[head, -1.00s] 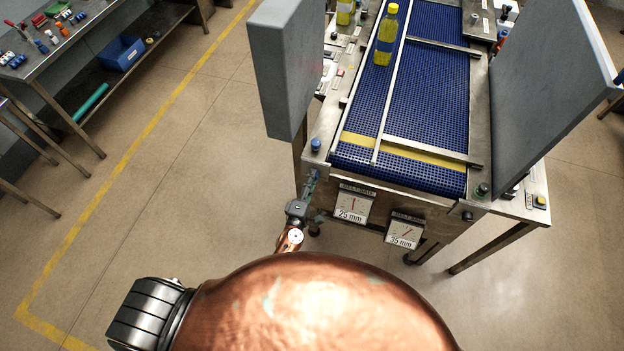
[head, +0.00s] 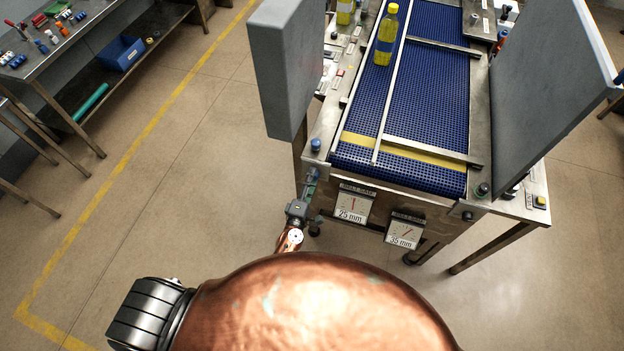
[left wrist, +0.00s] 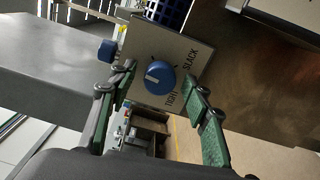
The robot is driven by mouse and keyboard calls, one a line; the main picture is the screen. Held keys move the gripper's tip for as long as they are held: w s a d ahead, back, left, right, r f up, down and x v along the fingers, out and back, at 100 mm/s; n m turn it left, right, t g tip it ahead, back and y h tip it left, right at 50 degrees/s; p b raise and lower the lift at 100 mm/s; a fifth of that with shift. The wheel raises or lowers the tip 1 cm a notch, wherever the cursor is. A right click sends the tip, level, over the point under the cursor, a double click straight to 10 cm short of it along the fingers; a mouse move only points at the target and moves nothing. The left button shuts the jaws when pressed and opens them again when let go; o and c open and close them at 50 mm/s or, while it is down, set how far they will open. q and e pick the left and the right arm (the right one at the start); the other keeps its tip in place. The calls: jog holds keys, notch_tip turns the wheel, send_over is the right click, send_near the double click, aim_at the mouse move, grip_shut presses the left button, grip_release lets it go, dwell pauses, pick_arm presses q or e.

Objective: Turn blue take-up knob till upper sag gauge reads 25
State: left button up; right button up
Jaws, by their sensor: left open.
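In the head view my left gripper (head: 311,182) is at the near left corner of the conveyor; the knob's face cannot be made out there. The left, higher gauge (head: 351,205) reads 25 mm. The right, lower gauge (head: 403,233) reads 35 mm. My right gripper is not in view.
A second blue knob (head: 316,145) stands on the conveyor corner; a blue knob (left wrist: 107,50) also shows in the left wrist view. Grey panels (head: 283,70) flank the blue belt (head: 432,85), where a yellow bottle (head: 386,35) stands.

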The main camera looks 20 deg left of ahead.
pick_arm(q)
jog(key=s, duration=1.2)
jog(key=shift+a, duration=0.2)
jog(key=s+a+f+m+g+b, duration=0.1)
jog(key=s+a+f+m+g, duration=0.25)
jog(key=f, duration=0.85)
jog(key=s+f+m+g+h+b, duration=0.15)
jog(key=s+f+m, duration=0.4)
jog(key=f, duration=0.65)
jog(key=s+a+f+m+g+b, duration=0.1)
jog(key=s+a+f+m+g, duration=0.3)
jog(key=f, duration=0.8)
jog(key=s+a+f+m+g, duration=0.2)
jog(key=s+f, duration=0.4)
jog(key=s, duration=0.4)
jog(key=s+a+f+m+g+y+b, duration=0.1)
jog(key=s+a+f+m+g, duration=0.1)
jog(key=s, duration=0.8)
jog(key=s+a+f+m+g+y+b, duration=0.1)
jog(key=s+a+f+m+g, duration=0.2)
jog(key=s+f, duration=0.6)
jog(key=shift+s+a+f+g, duration=0.3)
jog(key=shift+s+a+g, duration=0.25)
jog(key=shift+a, duration=0.55)
jog(key=shift+d, duration=0.1)
